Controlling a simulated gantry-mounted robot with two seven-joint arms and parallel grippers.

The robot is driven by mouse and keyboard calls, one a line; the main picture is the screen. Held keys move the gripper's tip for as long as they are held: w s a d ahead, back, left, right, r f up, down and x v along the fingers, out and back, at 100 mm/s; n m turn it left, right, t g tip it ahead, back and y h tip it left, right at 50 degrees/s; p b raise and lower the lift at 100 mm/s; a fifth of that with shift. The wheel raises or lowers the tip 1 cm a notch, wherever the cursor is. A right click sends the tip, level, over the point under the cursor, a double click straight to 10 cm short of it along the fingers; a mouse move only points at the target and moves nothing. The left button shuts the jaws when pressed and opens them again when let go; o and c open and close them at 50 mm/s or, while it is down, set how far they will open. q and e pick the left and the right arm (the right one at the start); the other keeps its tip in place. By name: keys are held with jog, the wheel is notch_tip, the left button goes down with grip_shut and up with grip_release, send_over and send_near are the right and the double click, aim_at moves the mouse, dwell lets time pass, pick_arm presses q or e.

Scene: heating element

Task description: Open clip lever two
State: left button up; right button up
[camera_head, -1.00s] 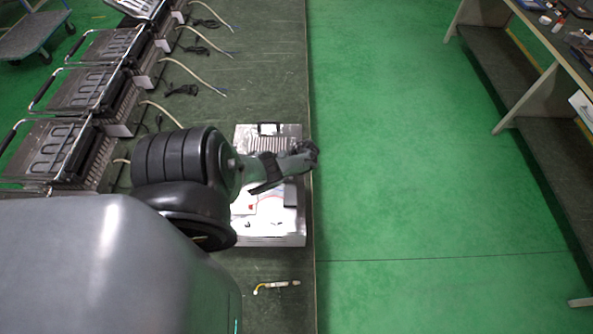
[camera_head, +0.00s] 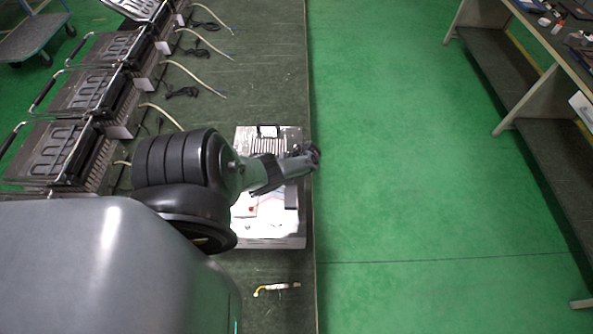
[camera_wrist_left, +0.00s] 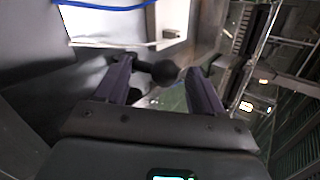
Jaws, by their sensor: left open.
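The silver fixture (camera_head: 268,240) sits on the dark bench, partly hidden by my left arm. My left gripper (camera_head: 309,155) is over the fixture's right edge in the head view. In the wrist view my left gripper (camera_wrist_left: 157,66) is open, with its two dark fingers apart. A dark rounded knob (camera_wrist_left: 165,72) shows between the fingertips; it looks like a lever's end. I cannot tell whether the fingers touch it. Which clip lever it belongs to cannot be told. My right gripper is not in view.
Several grill-like units (camera_head: 95,90) with loose cables line the bench's left. A small yellow-and-white part (camera_head: 277,288) lies in front of the fixture. Green floor (camera_head: 420,150) is clear to the right.

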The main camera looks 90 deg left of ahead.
pick_arm(q)
jog(key=p+v, duration=0.1)
jog(key=v, duration=0.9)
jog(key=shift+p, duration=0.3)
jog(key=shift+w+r, duration=0.1)
jog(key=shift+r, duration=0.05)
